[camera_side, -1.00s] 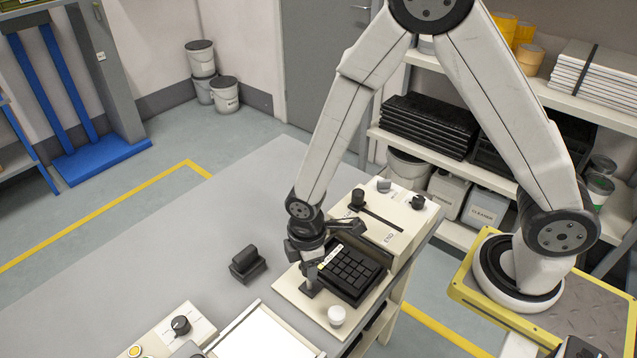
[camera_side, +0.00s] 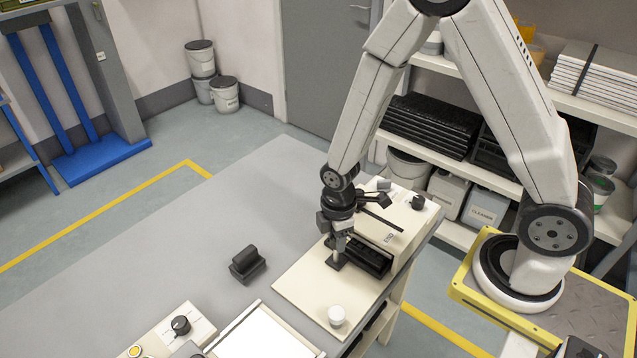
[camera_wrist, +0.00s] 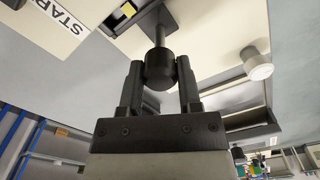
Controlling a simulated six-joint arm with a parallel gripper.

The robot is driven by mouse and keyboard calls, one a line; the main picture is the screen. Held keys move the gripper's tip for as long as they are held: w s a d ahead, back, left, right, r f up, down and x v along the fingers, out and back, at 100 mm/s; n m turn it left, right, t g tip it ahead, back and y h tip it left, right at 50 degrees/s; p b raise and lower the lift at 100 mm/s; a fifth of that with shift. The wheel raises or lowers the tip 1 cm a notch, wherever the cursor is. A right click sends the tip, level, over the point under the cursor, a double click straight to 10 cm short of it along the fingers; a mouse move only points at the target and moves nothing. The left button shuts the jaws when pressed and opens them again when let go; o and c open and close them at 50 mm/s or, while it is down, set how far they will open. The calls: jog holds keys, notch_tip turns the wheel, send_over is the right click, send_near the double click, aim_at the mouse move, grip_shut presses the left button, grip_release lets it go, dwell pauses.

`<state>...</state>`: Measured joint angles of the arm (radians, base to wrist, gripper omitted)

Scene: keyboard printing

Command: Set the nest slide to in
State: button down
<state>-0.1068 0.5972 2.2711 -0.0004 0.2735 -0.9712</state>
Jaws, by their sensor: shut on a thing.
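The nest slide (camera_side: 366,260) is a dark tray on the cream base plate (camera_side: 316,288). Most of it sits under the cream printer housing (camera_side: 400,228), with only a front strip showing. Its handle is a post on a small dark foot (camera_side: 336,263) at the tray's left side. My gripper (camera_side: 341,226) points down over this post. In the wrist view my gripper (camera_wrist: 160,82) is shut on the round black knob (camera_wrist: 159,62) at the end of the post (camera_wrist: 159,33), one finger on each side. The keyboard is hidden under the housing.
A white round knob (camera_side: 337,315) stands at the plate's front. A black block (camera_side: 247,263) lies on the grey table (camera_side: 150,275) to the left. A control box with a dark dial (camera_side: 181,325) and a white-topped frame (camera_side: 262,338) are in front. The plate's middle is clear.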

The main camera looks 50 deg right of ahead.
jog(key=shift+c, duration=1.4)
grip_release()
jog(key=shift+r, duration=0.15)
jog(key=shift+r, duration=3.75)
